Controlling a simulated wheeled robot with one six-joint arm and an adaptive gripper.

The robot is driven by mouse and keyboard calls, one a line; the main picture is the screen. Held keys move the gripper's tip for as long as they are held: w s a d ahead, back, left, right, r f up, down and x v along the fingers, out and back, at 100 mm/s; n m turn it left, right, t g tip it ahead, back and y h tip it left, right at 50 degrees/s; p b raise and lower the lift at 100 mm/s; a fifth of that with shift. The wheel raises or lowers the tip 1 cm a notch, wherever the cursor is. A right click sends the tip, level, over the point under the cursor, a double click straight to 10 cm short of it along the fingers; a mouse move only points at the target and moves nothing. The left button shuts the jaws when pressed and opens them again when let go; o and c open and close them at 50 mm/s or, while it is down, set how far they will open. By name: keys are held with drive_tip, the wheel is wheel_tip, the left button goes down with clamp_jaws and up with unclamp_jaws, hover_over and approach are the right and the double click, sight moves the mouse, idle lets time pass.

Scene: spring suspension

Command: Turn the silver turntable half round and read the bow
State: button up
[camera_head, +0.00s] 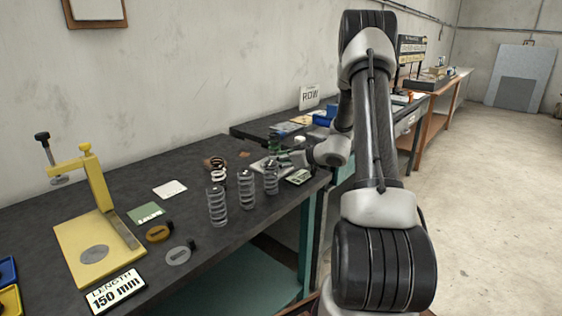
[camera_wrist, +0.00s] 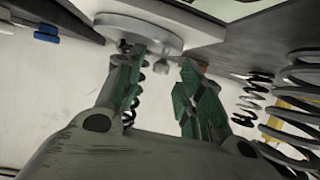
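The silver turntable (camera_wrist: 140,30) shows in the wrist view as a pale round disc, tilted in the picture, with a small rounded knob (camera_wrist: 161,67) on it. My gripper (camera_wrist: 163,64) is open, its two green-padded fingers apart on either side of the knob. I cannot tell whether either finger touches the knob. In the head view my gripper (camera_head: 279,156) is low over the far right part of the dark bench, and it hides much of the turntable. A dark coil spring (camera_wrist: 131,108) shows behind the left finger. No bow reading can be made out.
Several coil springs stand close to my gripper, including a grey one (camera_head: 217,206) and another (camera_head: 271,177). A yellow press fixture (camera_head: 70,246) and a "LENGTH 150 mm" sign (camera_head: 115,291) are at the left. A "ROW" sign (camera_head: 309,97) stands behind. The dark bench (camera_head: 165,165) has bare room near the wall.

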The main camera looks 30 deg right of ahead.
drive_tip(key=shift+c, duration=0.5)
clamp_jaws()
drive_tip(key=shift+a, duration=0.1)
drive_tip(key=shift+w+a+m+t+h, duration=0.1)
drive_tip(key=shift+a+m+t+h, duration=0.5)
drive_tip(key=shift+m+h, duration=0.55)
drive_tip(key=shift+w+a+m+h, duration=0.1)
drive_tip(key=shift+a+m+h, duration=0.05)
drive_tip(key=shift+m+h, duration=0.4)
drive_tip(key=shift+o, duration=0.5)
unclamp_jaws()
